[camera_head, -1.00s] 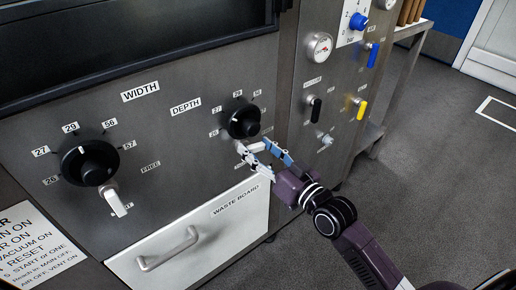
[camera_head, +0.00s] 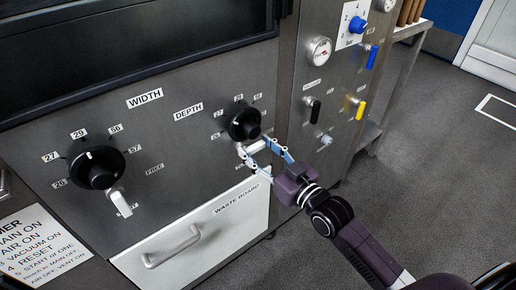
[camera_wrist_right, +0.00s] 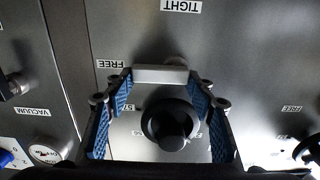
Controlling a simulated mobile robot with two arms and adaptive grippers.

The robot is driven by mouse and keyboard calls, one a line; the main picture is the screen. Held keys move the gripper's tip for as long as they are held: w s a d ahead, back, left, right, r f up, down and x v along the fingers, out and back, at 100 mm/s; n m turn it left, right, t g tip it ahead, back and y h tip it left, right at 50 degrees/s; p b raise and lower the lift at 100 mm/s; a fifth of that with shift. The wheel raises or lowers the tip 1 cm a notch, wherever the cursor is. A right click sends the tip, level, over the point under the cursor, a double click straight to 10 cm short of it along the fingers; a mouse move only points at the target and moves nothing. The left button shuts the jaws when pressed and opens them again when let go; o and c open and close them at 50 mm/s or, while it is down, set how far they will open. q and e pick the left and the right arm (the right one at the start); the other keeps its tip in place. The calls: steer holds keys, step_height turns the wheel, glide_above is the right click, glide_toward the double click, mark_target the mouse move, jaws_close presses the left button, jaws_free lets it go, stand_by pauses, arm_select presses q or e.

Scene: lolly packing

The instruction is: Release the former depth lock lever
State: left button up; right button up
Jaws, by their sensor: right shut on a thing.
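The depth lock lever (camera_head: 257,147) is a pale handle just below the black depth knob (camera_head: 244,124) on the steel panel. My right gripper (camera_head: 255,147) reaches up from the lower right, with its blue-padded fingers on either side of the lever. In the right wrist view, the lever (camera_wrist_right: 160,74) is a pale bar spanning between the two fingertips of the gripper (camera_wrist_right: 161,78). The round black depth knob (camera_wrist_right: 170,125) shows between the fingers there. The FREE label (camera_wrist_right: 110,63) is beside the left fingertip, and the TIGHT label (camera_wrist_right: 181,6) is at the top. My left gripper is out of view.
The width knob (camera_head: 97,167) and its pale lever (camera_head: 119,201) are at the left. The waste board drawer (camera_head: 215,240) with a bar handle is below. Black (camera_head: 312,109) and yellow (camera_head: 358,107) valve handles and a gauge are right of the depth knob. Floor at right is clear.

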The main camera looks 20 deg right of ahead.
steer(key=o, duration=1.2)
steer(key=shift+c, duration=0.2)
steer(key=v, duration=1.2)
